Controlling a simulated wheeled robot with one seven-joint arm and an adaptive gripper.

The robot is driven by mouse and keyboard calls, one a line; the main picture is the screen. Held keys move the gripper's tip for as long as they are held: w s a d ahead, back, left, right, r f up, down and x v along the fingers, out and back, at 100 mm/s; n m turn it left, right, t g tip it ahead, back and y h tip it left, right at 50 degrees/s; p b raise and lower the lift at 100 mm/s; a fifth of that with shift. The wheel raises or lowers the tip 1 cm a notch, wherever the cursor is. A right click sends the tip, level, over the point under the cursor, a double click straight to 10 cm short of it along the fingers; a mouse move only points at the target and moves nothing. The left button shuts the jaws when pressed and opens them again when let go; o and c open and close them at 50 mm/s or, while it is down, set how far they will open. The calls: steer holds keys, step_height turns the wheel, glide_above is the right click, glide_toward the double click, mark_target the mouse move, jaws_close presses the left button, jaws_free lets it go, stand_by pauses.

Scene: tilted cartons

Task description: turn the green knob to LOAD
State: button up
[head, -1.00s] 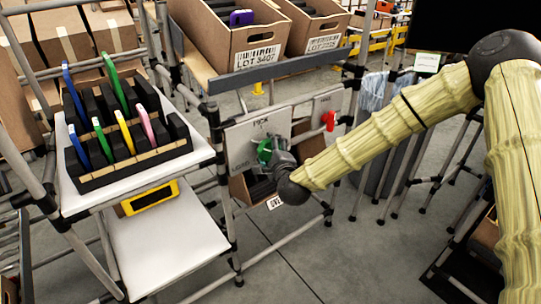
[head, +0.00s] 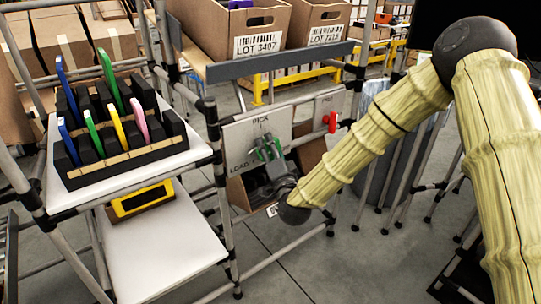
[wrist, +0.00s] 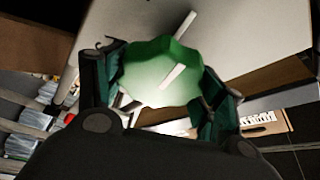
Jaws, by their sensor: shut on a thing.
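The green knob (head: 265,154) sits on a pale panel (head: 233,136) marked PICK above it and LOAD at its lower left. In the wrist view the knob (wrist: 152,72) fills the middle, with a white pointer line on its face. My gripper (head: 270,157) has its fingers on the knob, one on each side, and it is shut on it. In the wrist view my gripper (wrist: 160,88) shows dark green finger pads at the knob's left and right. The head view does not show clearly where the pointer stands.
A red knob (head: 331,121) is on a panel to the right. An open carton (head: 240,193) is below the green knob. Lot cartons (head: 262,46) stand on the shelf behind. A rack of coloured items (head: 125,157) stands on a white shelf at the left. Frame tubes surround the panel.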

steer(key=n+y+b, duration=0.2)
steer(key=n, duration=0.3)
steer(key=shift+f+n, duration=0.15)
steer(key=shift+n, duration=0.25)
steer(key=shift+a+n+y+b, duration=0.1)
steer(key=shift+n+y+b, duration=1.05)
steer(key=shift+n, duration=1.45)
steer(key=shift+n+y, duration=0.3)
steer(key=shift+y, duration=0.15)
steer(key=o, duration=1)
steer(key=v, duration=1.2)
